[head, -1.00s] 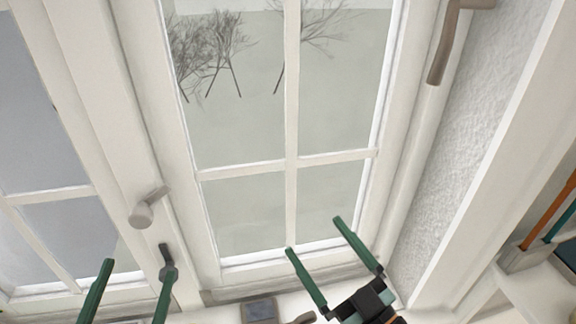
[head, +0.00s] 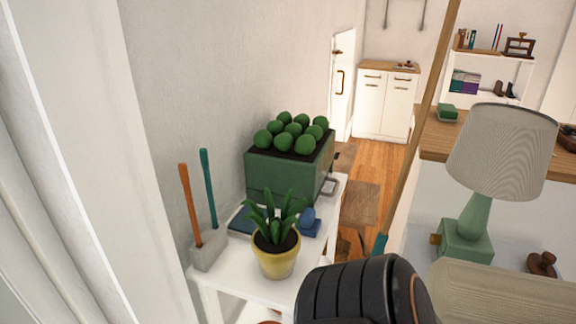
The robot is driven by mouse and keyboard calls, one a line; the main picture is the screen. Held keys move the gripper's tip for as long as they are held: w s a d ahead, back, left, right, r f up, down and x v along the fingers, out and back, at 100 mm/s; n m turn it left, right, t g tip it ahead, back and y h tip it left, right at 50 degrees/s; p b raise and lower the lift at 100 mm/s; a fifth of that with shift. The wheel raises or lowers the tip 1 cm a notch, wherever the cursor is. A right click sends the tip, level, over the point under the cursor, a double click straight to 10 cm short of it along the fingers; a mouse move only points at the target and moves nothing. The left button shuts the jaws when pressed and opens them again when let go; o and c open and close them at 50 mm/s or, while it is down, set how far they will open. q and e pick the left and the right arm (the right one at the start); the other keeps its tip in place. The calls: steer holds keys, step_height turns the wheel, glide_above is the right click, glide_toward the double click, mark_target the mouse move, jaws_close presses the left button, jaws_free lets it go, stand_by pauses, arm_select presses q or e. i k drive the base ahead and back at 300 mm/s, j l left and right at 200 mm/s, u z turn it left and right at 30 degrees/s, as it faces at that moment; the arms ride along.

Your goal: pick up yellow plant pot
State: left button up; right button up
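The yellow plant pot (head: 276,262) stands upright on a white table (head: 235,281) in the lower middle of the head view. It holds dark soil and a green plant with pointed leaves (head: 273,217). Nothing covers the front of the pot. Neither of my grippers shows in this view, so their distance from the pot cannot be told.
Behind the pot stands a green planter (head: 285,178) with round bushes. A blue object (head: 309,223) is close on its right. A grey holder (head: 208,249) with orange and teal handles is on its left, near the wall. A lamp (head: 502,155) stands at the right.

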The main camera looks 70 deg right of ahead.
mark_target(276, 244)
steer(key=l+z, duration=0.15)
steer(key=z, duration=1.9)
steer(key=k+l, duration=0.05)
steer(key=l, duration=0.05)
